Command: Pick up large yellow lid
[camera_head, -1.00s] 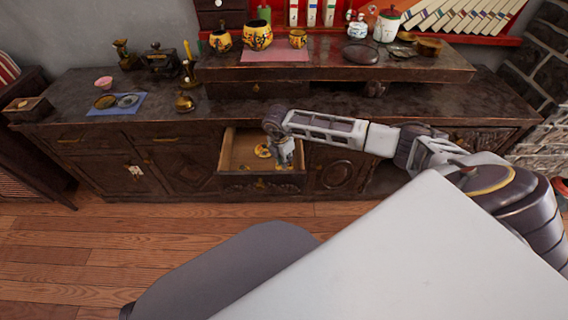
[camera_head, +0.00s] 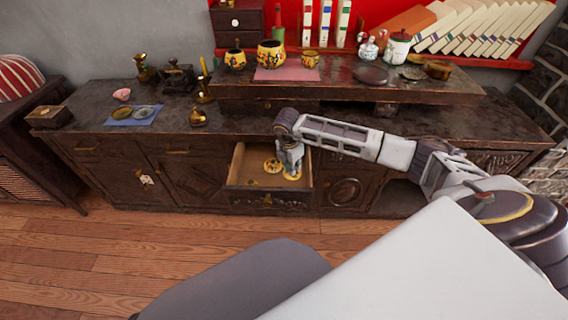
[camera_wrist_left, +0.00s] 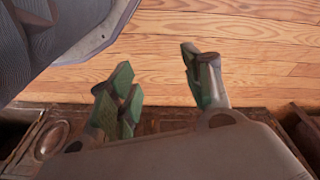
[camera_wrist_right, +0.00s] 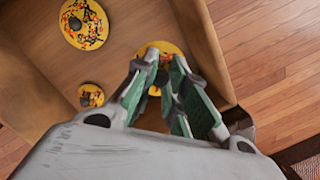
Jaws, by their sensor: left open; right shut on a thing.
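Three yellow lids with painted patterns lie in the open wooden drawer (camera_head: 240,174). In the right wrist view, one large round yellow lid (camera_wrist_right: 83,22) with a dark knob lies at the top left, and a small yellow lid (camera_wrist_right: 91,96) lies below it. My right gripper (camera_wrist_right: 155,68) reaches down into the drawer and is shut on another yellow lid (camera_wrist_right: 164,47), at its dark knob; the fingers hide part of this lid. In the head view, my right gripper (camera_head: 291,172) is at the drawer's right side. My left gripper (camera_wrist_left: 163,85) is open and empty in the left wrist view.
The drawer's walls (camera_wrist_right: 205,45) stand close around my right gripper. The dark cabinet (camera_head: 190,180) bears a blue mat (camera_head: 118,122) and brass pieces. Yellow pots (camera_head: 270,54) stand on a pink mat (camera_head: 288,75) on the raised shelf. Wooden floor (camera_wrist_left: 260,50) is clear below my left gripper.

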